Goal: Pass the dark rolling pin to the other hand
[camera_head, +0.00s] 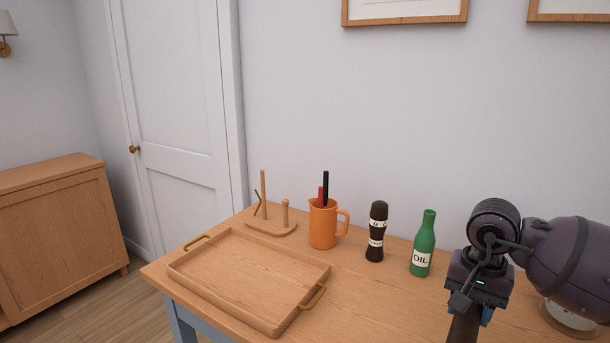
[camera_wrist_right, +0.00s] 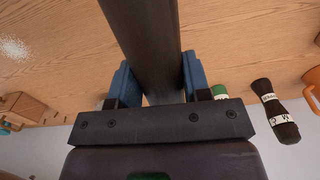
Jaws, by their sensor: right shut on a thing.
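The dark rolling pin (camera_head: 462,330) shows in the head view as a dark bar below my right gripper (camera_head: 472,309), cut off by the bottom edge. In the right wrist view the rolling pin (camera_wrist_right: 148,35) runs from between the blue fingers up to the top edge. My right gripper (camera_wrist_right: 155,85) is shut on it, with one finger on each side. The pin's far end is out of the picture. My left gripper is in neither view.
On the wooden table stand a tray (camera_head: 176,270) with brass handles, a pegged wooden stand (camera_head: 272,228), an orange jug (camera_head: 322,228) holding utensils, a dark pepper mill (camera_head: 376,232) and a green oil bottle (camera_head: 423,245). A clear container (camera_head: 568,320) is partly hidden behind my right arm.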

